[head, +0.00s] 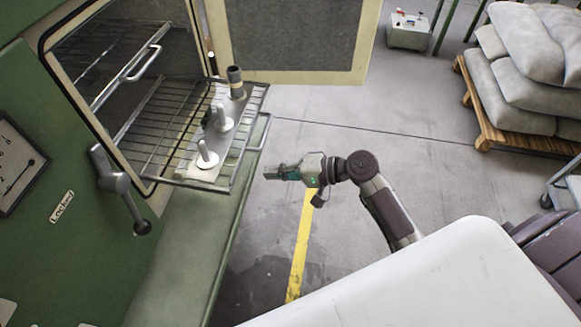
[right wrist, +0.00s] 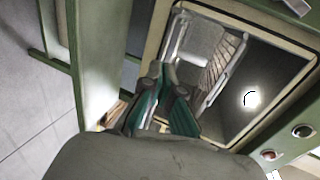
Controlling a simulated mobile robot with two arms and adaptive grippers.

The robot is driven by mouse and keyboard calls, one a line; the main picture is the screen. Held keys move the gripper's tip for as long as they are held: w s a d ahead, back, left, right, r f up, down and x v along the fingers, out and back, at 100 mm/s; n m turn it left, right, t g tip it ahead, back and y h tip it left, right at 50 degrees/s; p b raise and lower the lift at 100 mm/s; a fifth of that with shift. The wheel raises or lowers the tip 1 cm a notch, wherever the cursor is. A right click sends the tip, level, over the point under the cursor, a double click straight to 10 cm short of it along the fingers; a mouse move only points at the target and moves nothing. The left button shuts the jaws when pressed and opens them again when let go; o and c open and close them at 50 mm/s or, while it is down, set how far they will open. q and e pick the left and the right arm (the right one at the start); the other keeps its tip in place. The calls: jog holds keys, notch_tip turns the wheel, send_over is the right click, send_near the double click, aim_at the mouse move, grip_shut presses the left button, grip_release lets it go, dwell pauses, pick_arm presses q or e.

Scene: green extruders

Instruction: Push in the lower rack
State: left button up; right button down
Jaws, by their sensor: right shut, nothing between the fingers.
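The lower rack (head: 233,172), a wire rack, sticks out of the open chamber of the green machine. It carries a flat plate with two pale upright pegs (head: 207,155) and a dark-topped cylinder (head: 236,82). My right gripper (head: 272,173) is shut and empty in the head view, just right of the rack's front and apart from it. In the right wrist view its dark and teal fingers (right wrist: 165,78) point towards the chamber opening; whether they touch anything there is unclear. My left gripper is not in view.
An upper rack (head: 143,66) with a bar handle sits inside the chamber. The chamber door (head: 296,76) stands open behind the lower rack. A lever handle (head: 122,188) is on the machine's front. Sacks on a pallet (head: 512,138) stand at the far right. The floor between is clear.

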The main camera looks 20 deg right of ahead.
aim_at(237, 171)
jog(key=x, duration=0.2)
jog(key=p+x, duration=0.1)
jog(key=x, duration=0.1)
jog(key=r+x, duration=0.1)
jog(key=x, duration=0.1)
jog(key=shift+w+a, duration=0.2)
jog(key=shift+a, duration=0.05)
jog(key=shift+w+a+f, duration=0.1)
jog(key=shift+a, duration=0.05)
